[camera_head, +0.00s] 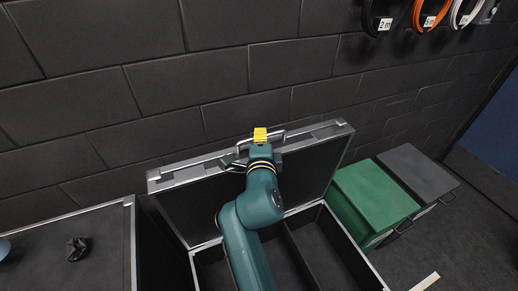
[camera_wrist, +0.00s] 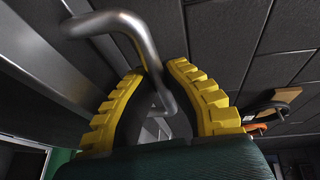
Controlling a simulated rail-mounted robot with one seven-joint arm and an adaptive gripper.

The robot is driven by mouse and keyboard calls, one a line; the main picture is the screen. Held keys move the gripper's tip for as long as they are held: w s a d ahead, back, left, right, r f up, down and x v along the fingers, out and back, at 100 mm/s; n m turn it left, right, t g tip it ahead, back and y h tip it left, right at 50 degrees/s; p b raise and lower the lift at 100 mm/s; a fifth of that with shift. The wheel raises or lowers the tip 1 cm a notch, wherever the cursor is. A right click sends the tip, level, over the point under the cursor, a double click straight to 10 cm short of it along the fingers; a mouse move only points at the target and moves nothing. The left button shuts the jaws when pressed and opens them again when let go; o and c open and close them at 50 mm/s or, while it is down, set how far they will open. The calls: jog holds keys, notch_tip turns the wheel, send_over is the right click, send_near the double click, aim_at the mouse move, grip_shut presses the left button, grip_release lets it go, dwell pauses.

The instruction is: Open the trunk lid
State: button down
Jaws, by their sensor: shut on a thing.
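The trunk lid (camera_head: 312,171) stands raised at the back of the trunk, near the wall, with its dark inner side facing me. The open trunk (camera_head: 328,237) below has a dark interior with a divider. My gripper (camera_head: 260,134) is at the lid's top edge, shut on the metal handle (camera_head: 297,131). In the wrist view, the yellow ridged fingers (camera_wrist: 160,100) close around the handle (camera_wrist: 135,27), which bends between them. My arm hides part of the lid and of the trunk's inside.
A green box (camera_head: 372,194) and a dark grey box (camera_head: 418,173) stand right of the trunk. A dark case (camera_head: 75,230) with a small black object (camera_head: 77,248) on it stands at left. Coiled cables (camera_head: 425,14) hang on the brick wall.

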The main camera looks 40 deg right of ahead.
jog(key=shift+s+a+f, duration=0.15)
jog(key=shift+s, duration=0.35)
jog(key=shift+w, duration=0.15)
jog(key=c, duration=1.1)
grip_release()
jog(key=v, duration=1.2)
